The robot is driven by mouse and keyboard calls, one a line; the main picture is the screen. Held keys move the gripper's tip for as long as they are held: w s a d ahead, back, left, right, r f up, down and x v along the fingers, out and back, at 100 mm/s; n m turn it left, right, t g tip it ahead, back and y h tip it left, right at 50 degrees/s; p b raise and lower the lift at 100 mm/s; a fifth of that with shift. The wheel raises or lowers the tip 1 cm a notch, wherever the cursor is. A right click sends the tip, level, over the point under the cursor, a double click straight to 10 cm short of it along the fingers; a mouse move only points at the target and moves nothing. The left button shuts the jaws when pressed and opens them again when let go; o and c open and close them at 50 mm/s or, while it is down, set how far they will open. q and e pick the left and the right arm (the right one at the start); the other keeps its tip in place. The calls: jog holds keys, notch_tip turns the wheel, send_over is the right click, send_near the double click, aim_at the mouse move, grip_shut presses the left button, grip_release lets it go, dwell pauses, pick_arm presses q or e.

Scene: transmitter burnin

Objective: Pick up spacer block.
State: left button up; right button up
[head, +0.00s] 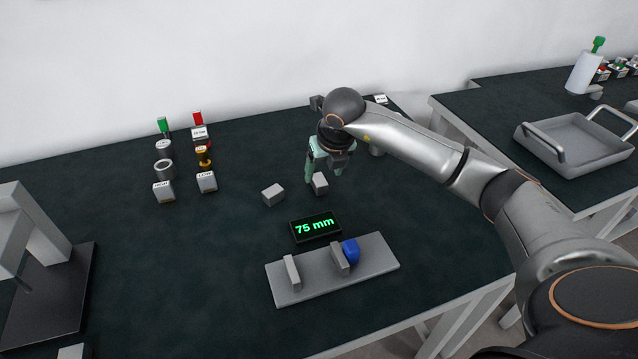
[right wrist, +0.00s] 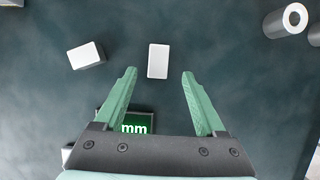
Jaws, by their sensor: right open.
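Two plain light-grey blocks that could be the spacer block lie on the dark table. One block (head: 320,184) is right below my right gripper (head: 323,174); the other block (head: 273,194) lies a little to its left. In the right wrist view the nearer block (right wrist: 158,61) is centred just beyond the open green fingertips (right wrist: 159,73), apart from both fingers. The other block (right wrist: 86,55) is tilted to the left, outside the fingers. My right gripper is open and empty, pointing down. My left gripper is not in view.
A display (head: 316,227) reading 75 mm stands in front of the blocks. Before it lies a grey fixture plate (head: 310,284) with two uprights and a blue knob (head: 350,251). Labelled blocks, including one at front (head: 163,191), stand left. A grey tray (head: 575,150) is on another table.

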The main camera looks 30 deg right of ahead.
aim_at(319, 180)
jog(key=x, duration=0.4)
jog(key=shift+w+a+f, duration=0.1)
jog(key=shift+w+f, duration=0.1)
jog(key=shift+w, duration=0.1)
jog(key=shift+r, duration=0.1)
grip_shut()
dwell(0.5)
